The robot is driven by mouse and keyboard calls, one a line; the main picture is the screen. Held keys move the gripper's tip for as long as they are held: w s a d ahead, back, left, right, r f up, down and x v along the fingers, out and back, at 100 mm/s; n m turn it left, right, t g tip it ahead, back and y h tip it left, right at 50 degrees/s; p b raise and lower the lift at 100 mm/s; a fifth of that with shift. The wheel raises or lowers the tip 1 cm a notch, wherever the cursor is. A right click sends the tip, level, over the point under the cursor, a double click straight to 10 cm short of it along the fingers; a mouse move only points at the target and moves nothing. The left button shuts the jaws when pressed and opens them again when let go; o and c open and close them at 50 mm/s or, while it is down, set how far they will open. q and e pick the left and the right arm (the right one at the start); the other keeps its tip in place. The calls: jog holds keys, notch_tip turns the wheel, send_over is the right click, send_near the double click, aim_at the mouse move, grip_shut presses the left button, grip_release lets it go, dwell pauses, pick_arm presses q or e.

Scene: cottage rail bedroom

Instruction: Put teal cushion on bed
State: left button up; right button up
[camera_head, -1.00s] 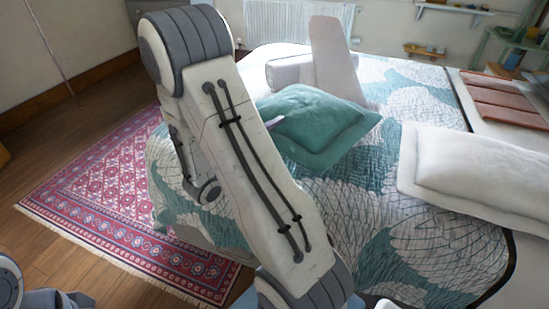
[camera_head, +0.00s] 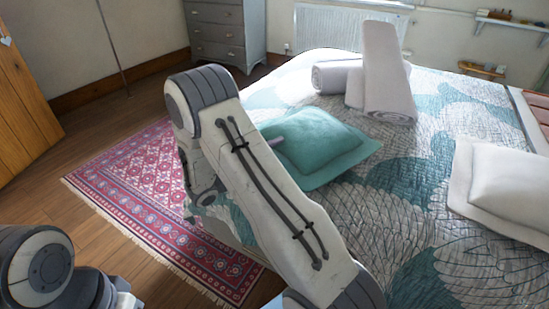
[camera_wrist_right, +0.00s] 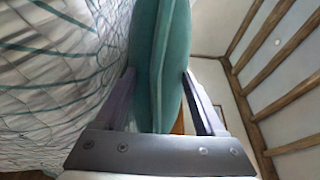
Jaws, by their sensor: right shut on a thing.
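The teal cushion (camera_head: 325,140) is over the patterned teal and white bed (camera_head: 420,215) in the head view, its broad face up. In the right wrist view the cushion (camera_wrist_right: 158,60) shows edge-on between the two fingers of my right gripper (camera_wrist_right: 159,76), which is shut on it. The bedspread (camera_wrist_right: 50,70) lies close along the left there; I cannot tell if the cushion touches it. In the head view my right arm hides most of the right gripper (camera_head: 276,141); only a finger shows at the cushion's left edge. My left gripper is not in view.
Rolled pale towels (camera_head: 385,75) stand and lie at the bed's far end. A white pillow (camera_head: 508,185) lies at the right. A red patterned rug (camera_head: 140,190) covers the floor left of the bed. A grey chest of drawers (camera_head: 222,32) and a radiator (camera_head: 345,32) stand behind.

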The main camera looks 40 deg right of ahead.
jog(key=shift+f, duration=0.3)
jog(key=o, duration=1.3)
jog(key=shift+f, duration=0.1)
jog(key=shift+o, duration=0.2)
